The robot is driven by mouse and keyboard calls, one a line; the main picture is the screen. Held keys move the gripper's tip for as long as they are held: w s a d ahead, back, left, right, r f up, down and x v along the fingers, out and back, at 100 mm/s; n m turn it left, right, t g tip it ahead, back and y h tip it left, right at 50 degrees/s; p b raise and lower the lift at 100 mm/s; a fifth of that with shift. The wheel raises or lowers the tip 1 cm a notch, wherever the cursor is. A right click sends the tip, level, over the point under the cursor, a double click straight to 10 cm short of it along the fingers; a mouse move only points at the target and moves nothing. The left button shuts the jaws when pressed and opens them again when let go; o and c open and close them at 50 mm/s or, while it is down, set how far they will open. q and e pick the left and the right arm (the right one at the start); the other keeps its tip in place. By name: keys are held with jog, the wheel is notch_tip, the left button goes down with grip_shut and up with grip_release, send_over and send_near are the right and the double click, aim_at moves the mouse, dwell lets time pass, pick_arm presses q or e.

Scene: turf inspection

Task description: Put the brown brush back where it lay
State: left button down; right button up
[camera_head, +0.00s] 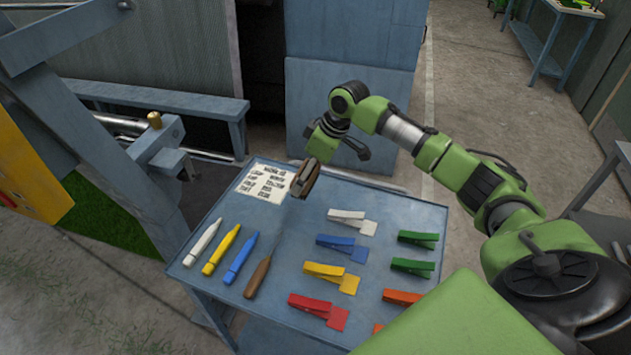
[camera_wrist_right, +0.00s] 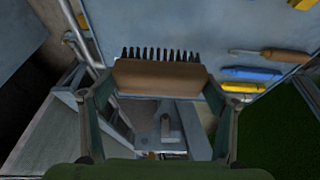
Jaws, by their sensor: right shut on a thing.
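The brown brush (camera_wrist_right: 160,76), a wooden block with a row of dark bristles, sits between the two fingers of my right gripper (camera_wrist_right: 160,92) in the right wrist view. In the head view my right gripper (camera_head: 318,160) holds the brush (camera_head: 305,182) over the far edge of the blue-grey table (camera_head: 300,245), to the right of the written sheet. The gripper is shut on it. I cannot tell exactly how high it is above the table. My left gripper is not in view.
A written sheet (camera_head: 262,180) lies at the table's far left. White, yellow and blue markers and a brown-handled tool (camera_head: 258,278) lie at the left. Several coloured clips, such as a blue one (camera_head: 342,246), fill the right. A blue-grey cabinet (camera_head: 345,90) stands behind.

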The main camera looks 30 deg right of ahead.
aim_at(318, 171)
jog(key=shift+w+d+f, duration=0.2)
jog(key=shift+d+f, duration=0.7)
jog(key=shift+f, duration=0.15)
jog(key=shift+d+f+p, duration=0.35)
jog(key=shift+d+f, duration=0.05)
jog(key=shift+f, duration=0.15)
jog(key=f+p, duration=0.1)
jog(key=f, duration=0.2)
jog(key=shift+d+p, duration=0.2)
jog(key=shift+p, duration=0.2)
jog(key=shift+f, duration=0.25)
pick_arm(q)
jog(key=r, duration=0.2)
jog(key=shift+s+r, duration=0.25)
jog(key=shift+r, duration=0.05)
pick_arm(e)
jog(key=o, duration=1)
